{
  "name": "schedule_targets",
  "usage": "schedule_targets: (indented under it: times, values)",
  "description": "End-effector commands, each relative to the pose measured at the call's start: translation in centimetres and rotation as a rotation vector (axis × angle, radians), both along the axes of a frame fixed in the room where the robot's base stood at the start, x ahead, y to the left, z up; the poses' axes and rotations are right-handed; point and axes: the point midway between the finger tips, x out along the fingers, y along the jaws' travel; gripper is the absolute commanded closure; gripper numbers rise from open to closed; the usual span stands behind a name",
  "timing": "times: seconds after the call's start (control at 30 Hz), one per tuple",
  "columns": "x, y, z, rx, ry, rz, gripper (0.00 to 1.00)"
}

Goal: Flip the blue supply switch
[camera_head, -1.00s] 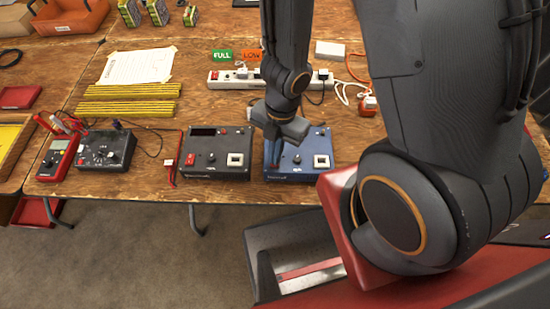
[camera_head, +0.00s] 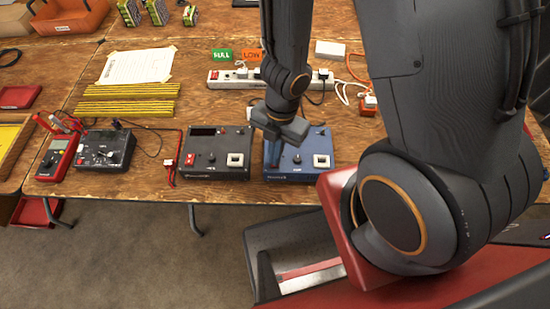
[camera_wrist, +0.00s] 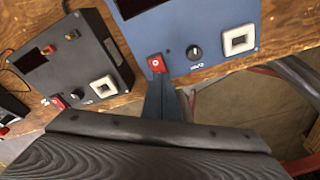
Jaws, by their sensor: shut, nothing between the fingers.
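The blue supply (camera_head: 308,145) lies on the wooden table, to the right of a similar black supply (camera_head: 216,160). Its red switch (camera_wrist: 157,63) sits at the panel's left in the wrist view, beside a black knob (camera_wrist: 194,52) and a white-framed socket (camera_wrist: 238,40). My gripper (camera_head: 271,164) is shut and empty over the left part of the blue supply, hiding the switch in the head view. In the wrist view the fingertips (camera_wrist: 160,84) appear right next to the switch's near edge; I cannot tell whether they touch it.
A power strip (camera_head: 225,84) with plugs and cables lies behind the supplies. A meter (camera_head: 58,158) and another black box (camera_head: 105,150) stand to the left. Yellow rods (camera_head: 128,107) and a paper sheet (camera_head: 137,65) lie behind them. The table's front edge is close.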

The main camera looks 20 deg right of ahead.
Motion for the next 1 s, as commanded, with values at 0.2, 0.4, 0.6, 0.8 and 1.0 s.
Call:
schedule_targets:
  times: [0.2,0.4,0.6,0.8,1.0]
  values:
    - [0.0,0.0,-0.3,0.000,0.000,0.000,1.00]
    - [0.0,0.0,-0.6,0.001,0.001,-0.001,1.00]
    - [0.0,0.0,-0.7,0.000,0.000,-0.001,1.00]
    - [-0.1,0.0,0.1,0.000,0.000,-0.001,1.00]
    - [-0.1,0.0,1.2,0.000,0.000,-0.001,1.00]
